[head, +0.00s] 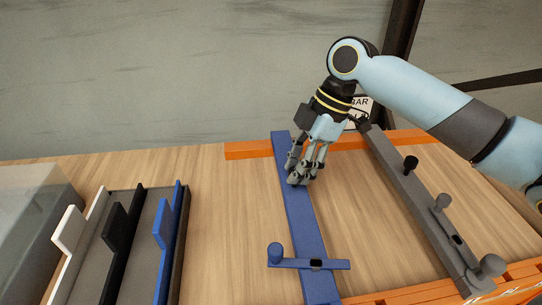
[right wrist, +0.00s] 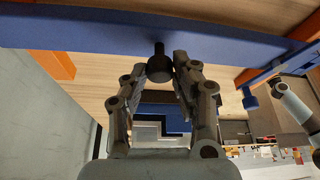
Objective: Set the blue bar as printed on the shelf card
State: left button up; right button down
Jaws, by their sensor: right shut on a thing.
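The blue bar (head: 297,222) lies lengthwise across the wooden surface in the head view. Near its front end a blue cross lever with a round knob (head: 276,250) sticks out to the left. In the right wrist view the bar (right wrist: 215,42) runs across the top. My right gripper (head: 303,172) is over the far half of the bar, shut on a dark knob (right wrist: 160,66) that stands on the bar. The head view hides that knob behind the fingers. My left gripper is out of view.
A grey bar (head: 402,185) with several knobs lies to the right. Orange rails (head: 245,150) run along the back and front. A dark rack (head: 140,225) with white, black and blue upright plates stands at left, beside a clear-sided box (head: 35,215). Bare wood lies between rack and blue bar.

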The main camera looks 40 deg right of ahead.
jog(key=shift+s+d, duration=0.4)
jog(key=shift+d, duration=0.25)
jog(key=shift+w+a, duration=0.15)
jog(key=shift+a, duration=0.05)
jog(key=c, duration=1)
grip_release()
jog(key=shift+c, duration=0.2)
jog(key=v, duration=1.2)
